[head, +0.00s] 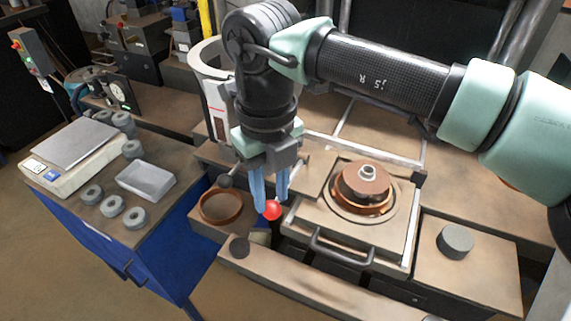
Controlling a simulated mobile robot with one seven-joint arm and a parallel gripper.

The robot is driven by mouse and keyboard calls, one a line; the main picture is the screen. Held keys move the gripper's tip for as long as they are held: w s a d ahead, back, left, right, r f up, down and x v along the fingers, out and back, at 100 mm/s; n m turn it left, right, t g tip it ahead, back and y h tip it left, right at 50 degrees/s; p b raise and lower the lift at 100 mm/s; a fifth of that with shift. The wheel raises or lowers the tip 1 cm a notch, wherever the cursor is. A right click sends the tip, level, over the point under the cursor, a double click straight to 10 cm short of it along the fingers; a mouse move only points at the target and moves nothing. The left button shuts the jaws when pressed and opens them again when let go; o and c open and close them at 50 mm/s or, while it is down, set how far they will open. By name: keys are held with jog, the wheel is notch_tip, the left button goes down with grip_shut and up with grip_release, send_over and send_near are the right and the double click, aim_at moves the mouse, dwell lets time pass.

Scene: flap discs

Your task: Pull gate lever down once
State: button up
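A red ball knob (272,210), which looks like the end of the gate lever, stands near the middle of the head view. The lever's shaft is hard to make out below it. My gripper (270,204) points down with its two blue fingers apart and a gap showing between them. The fingertips are right at the knob, which shows at the lower end of the gap. I cannot tell whether the fingers touch it.
A brown round bowl (221,206) is left of the knob. A round fixture with a brown disc (366,178) is to the right, with a black bar handle (341,252) in front. A grey cylinder (455,241) stands farther right. A scale (75,150) and grey rings are on the left bench.

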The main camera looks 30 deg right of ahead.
jog(key=shift+d+r+p, duration=0.1)
jog(key=shift+r+p, duration=1.55)
jog(key=shift+r, duration=1.35)
